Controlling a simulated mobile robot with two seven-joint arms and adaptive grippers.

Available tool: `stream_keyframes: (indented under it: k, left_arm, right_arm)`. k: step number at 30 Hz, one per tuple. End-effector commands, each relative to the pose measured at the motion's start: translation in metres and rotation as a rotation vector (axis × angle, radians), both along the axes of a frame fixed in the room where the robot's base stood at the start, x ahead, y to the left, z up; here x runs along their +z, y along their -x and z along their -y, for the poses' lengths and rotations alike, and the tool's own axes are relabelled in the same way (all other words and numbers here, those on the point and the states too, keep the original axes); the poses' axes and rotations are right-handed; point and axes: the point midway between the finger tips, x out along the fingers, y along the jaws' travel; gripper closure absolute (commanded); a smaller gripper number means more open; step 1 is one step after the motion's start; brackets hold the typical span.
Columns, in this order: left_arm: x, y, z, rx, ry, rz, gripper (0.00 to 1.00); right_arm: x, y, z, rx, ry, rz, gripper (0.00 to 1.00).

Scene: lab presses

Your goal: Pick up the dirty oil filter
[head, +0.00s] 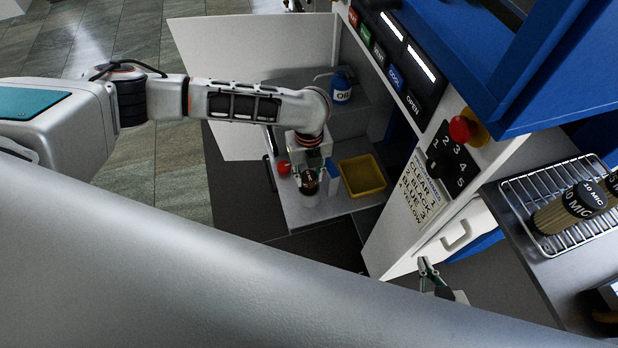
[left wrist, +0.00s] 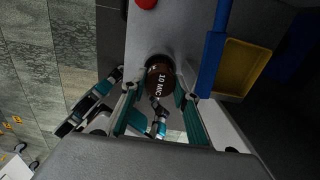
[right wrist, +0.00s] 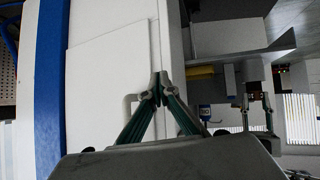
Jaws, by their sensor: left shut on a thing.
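The dirty oil filter (head: 308,187) is a dark brown cylinder in the open cabinet in the head view. In the left wrist view it is the dark filter (left wrist: 160,78) marked "10 MIC". My left gripper (head: 309,178) is shut on it, with one finger on each side. Whether its base touches the grey surface (head: 305,212) I cannot tell. My right gripper (head: 429,270) is away from the filter, by the white drawer handle; its fingertips meet, empty, in the right wrist view (right wrist: 160,80).
A yellow tray (head: 362,190) lies right of the filter, with a red knob (head: 284,168) on the left. A blue oil can (head: 342,88) stands behind. The white cabinet door (head: 250,50) is open. Lighter filters (head: 570,210) lie on a wire rack (head: 520,200) on the right.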

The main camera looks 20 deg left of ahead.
Motion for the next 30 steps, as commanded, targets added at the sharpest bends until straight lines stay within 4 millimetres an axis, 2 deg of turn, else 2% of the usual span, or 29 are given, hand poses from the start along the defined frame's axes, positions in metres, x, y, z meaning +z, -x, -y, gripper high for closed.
stream_keyframes:
  k: [18, 24, 30]
  left_arm:
    - [0.141, -0.001, 0.000, -0.002, 0.001, 0.004, 1.00]
    - [0.167, -0.001, 0.000, -0.002, 0.000, 0.002, 1.00]
    - [0.176, 0.000, 0.000, 0.000, 0.000, 0.001, 1.00]
  right_arm:
    - [0.035, -0.005, -0.001, 0.000, -0.002, 0.015, 1.00]
    - [0.041, -0.006, -0.001, 0.000, -0.002, 0.018, 1.00]
    - [0.041, -0.006, -0.001, 0.000, -0.002, 0.018, 1.00]
